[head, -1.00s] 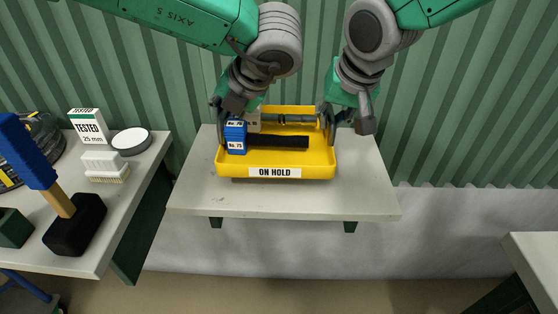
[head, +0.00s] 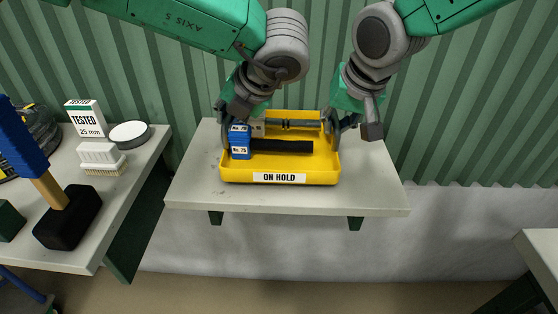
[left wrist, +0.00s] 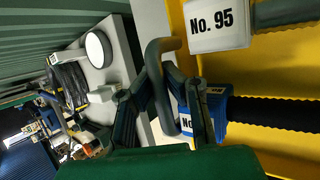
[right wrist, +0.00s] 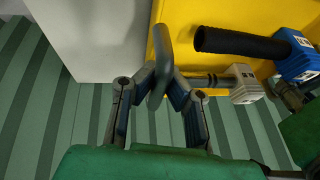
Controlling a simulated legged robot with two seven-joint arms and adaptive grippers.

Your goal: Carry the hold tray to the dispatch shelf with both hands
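The yellow hold tray (head: 330,176), labelled "ON HOLD", is level at the wall shelf (head: 190,190); I cannot tell whether its base touches the shelf. In it lie a blue fitting marked No. 75 (head: 240,150) with a black hose, and a pale one marked No. 95 (left wrist: 215,27) with a grey-green hose. My left gripper (left wrist: 157,72) is closed around the grey handle (left wrist: 151,55) at the tray's left end. My right gripper (right wrist: 163,77) is closed around the right-end handle (right wrist: 160,42). The fingers are partly hidden in the head view.
The left bench (head: 75,262) holds a blue-handled mallet (head: 68,217), a brush (head: 100,155), a "TESTED 25 mm" card (head: 86,118), a round white-topped disc (head: 130,134) and a coil. Another grey surface (head: 545,250) is at the right edge. A gap separates it from the shelf.

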